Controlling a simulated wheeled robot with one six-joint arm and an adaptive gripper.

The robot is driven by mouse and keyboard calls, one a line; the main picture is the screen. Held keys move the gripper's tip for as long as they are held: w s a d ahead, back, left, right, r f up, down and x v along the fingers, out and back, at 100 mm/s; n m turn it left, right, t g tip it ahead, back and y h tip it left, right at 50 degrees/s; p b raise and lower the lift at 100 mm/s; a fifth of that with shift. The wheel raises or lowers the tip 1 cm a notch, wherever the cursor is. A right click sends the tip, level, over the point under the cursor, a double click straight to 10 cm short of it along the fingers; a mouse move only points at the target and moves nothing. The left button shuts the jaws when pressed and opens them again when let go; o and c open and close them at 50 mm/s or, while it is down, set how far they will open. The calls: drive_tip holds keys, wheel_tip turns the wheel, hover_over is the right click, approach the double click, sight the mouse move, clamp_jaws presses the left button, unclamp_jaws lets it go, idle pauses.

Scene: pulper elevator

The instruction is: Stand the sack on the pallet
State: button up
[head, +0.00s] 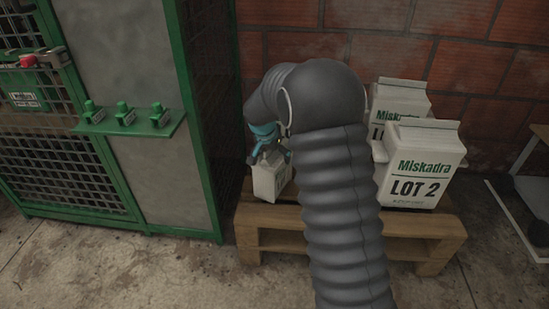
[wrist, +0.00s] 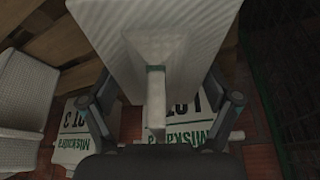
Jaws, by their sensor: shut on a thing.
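My gripper (head: 268,143) is shut on the top fold of a white sack (head: 268,180). The sack hangs upright below it, over the left part of the wooden pallet (head: 285,222). I cannot tell whether its base touches the boards. In the wrist view the held sack (wrist: 165,45) fills the upper middle, with its narrow fold between the fingers of my gripper (wrist: 158,108). My grey arm hides the middle of the pallet and part of the held sack's surroundings.
A white Miskadra LOT 2 sack (head: 420,170) stands on the pallet's right part, with another Miskadra sack (head: 400,100) behind it. A green-framed cage (head: 200,120) with a switch shelf (head: 130,122) is close on the left. A brick wall (head: 455,50) closes the back.

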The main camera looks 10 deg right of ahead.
drive_tip(key=shift+f, duration=0.55)
drive_tip(key=o, duration=1.6)
drive_tip(key=shift+c, duration=0.2)
